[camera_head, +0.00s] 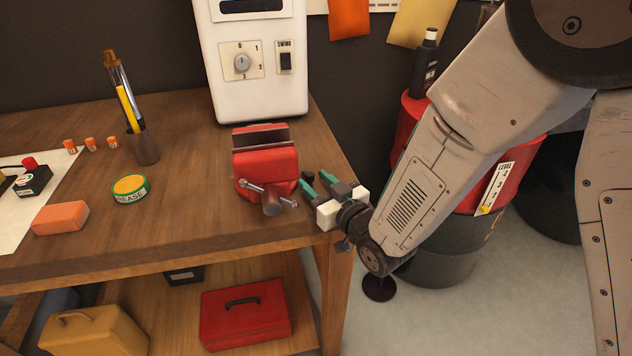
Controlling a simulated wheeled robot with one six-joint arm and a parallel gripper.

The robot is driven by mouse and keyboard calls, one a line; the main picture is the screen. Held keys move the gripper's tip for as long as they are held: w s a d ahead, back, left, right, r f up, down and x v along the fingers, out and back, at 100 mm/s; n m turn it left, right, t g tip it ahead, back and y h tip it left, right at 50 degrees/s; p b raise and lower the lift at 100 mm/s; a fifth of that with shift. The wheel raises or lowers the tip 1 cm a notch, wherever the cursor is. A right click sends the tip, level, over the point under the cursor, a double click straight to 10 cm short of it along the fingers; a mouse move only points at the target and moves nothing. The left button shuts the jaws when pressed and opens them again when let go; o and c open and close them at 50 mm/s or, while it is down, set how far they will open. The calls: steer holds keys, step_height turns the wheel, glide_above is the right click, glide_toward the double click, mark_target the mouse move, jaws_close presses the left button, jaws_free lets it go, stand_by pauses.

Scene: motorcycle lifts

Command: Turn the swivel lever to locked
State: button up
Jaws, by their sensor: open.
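A red bench vise (264,160) is mounted near the front right corner of the wooden workbench. Its screw and metal handle bar (268,195) face the front. A small dark part (308,176) at the vise's right side, by my fingertips, may be the swivel lever; its position, locked or not, cannot be read. My gripper (316,183) reaches in from the right, just right of the vise and over the bench edge. Its green-tipped fingers are apart and point toward the vise. I cannot tell whether a finger touches the dark part.
A white machine (258,90) with a dial and switch stands behind the vise. A grease tin (130,188), pen cup (143,146) and orange block (60,218) are on the left. A red drum (520,158) stands right of the bench. The middle bench top is clear.

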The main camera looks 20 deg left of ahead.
steer(key=shift+w+a, duration=0.2)
steer(key=shift+a, duration=0.1)
jaws_close()
steer(key=shift+s+a+m+t+h, duration=0.2)
steer(key=shift+a+m+t+h, duration=0.1)
steer(key=shift+m+t, duration=0.1)
steer(key=shift+m+t+h, duration=0.3)
steer(key=shift+t+h, duration=0.1)
steer(key=shift+t, duration=0.1)
jaws_free()
